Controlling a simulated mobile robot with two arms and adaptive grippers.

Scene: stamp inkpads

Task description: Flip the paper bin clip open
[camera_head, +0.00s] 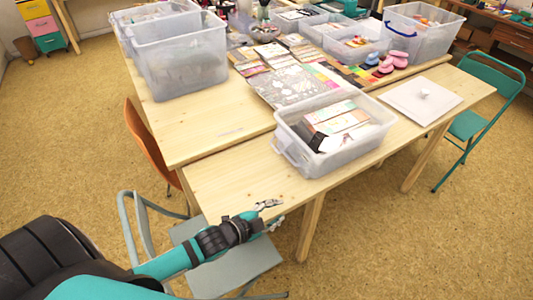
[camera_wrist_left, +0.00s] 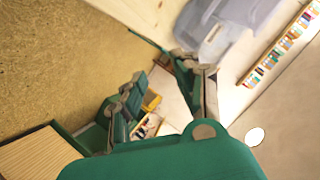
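The paper bin (camera_head: 335,130) is a clear plastic box holding papers and cards, standing on the front part of the wooden table. Its clip (camera_head: 288,152) is a pale translucent tab on the bin's left end; I cannot tell its exact position. A translucent plastic bin also shows at the top of the left wrist view (camera_wrist_left: 222,28). My left gripper (camera_head: 272,214) is at the table's front edge, below and left of the bin, apart from it. Its fingers are spread with nothing between them, as the left wrist view also shows (camera_wrist_left: 160,72). My right gripper is not in view.
A white lid (camera_head: 421,100) lies right of the bin. Large clear bins (camera_head: 182,65) stand at the back left. Card sheets (camera_head: 290,84) lie behind the paper bin. A grey chair (camera_head: 225,262) is below my left gripper. The table's front left part (camera_head: 235,180) is bare.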

